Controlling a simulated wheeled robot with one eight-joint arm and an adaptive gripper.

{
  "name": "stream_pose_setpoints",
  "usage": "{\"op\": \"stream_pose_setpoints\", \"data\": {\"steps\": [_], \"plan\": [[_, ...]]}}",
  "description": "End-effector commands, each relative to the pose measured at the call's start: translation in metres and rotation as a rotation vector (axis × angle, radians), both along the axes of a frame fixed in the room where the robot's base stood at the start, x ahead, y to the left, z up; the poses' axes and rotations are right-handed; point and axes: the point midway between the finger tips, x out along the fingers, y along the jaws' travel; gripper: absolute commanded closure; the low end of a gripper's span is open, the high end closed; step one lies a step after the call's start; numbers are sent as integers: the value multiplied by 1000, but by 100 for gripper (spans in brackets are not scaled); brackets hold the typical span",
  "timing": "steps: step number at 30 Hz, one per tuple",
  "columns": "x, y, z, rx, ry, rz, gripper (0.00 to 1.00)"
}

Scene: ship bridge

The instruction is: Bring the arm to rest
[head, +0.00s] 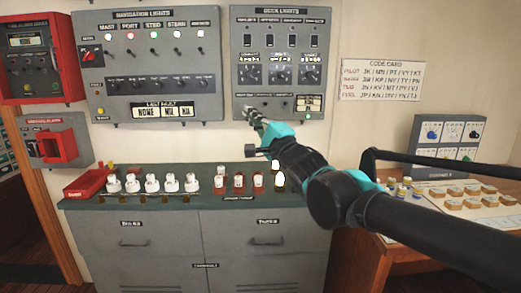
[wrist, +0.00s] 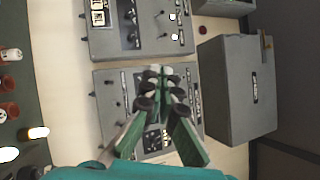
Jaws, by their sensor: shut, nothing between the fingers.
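My gripper (head: 254,114) is raised in front of the lower edge of the deck lights panel (head: 283,28) on the wall. My arm reaches in from the right side of the head view. In the wrist view my gripper's fingers (wrist: 158,78) come together at the tips, with nothing held between them. Behind them is a grey panel (wrist: 108,90), partly hidden by the fingers. Whether the fingertips touch the panel, I cannot tell.
The navigation lights panel (head: 150,104) hangs to the left. Below, a grey cabinet (head: 165,232) bears several white and red bulbs and a red tray (head: 88,184). At right, a desk (head: 455,216) holds a grey switch box (head: 447,124) and wooden blocks. A code card (head: 382,80) hangs above.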

Motion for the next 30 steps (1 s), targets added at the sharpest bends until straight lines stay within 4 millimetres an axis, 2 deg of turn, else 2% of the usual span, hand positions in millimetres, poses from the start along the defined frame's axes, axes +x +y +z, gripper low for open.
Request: {"op": "stream_pose_setpoints", "data": {"steps": [5,8,11,12,15,20,24,27,30], "plan": [[27,-29,-48,-187,46,-160,100],[41,-52,-87,-342,92,-260,100],[52,-83,-139,-557,167,-356,100],[54,-96,-162,-652,201,-384,100],[50,-128,-219,-893,295,-412,100],[23,-171,-307,-1265,442,-336,100],[-20,-198,-375,-1549,543,-145,100],[-55,-209,-412,-1702,580,32,100],[-86,-214,-438,-1801,586,201,100]]}}
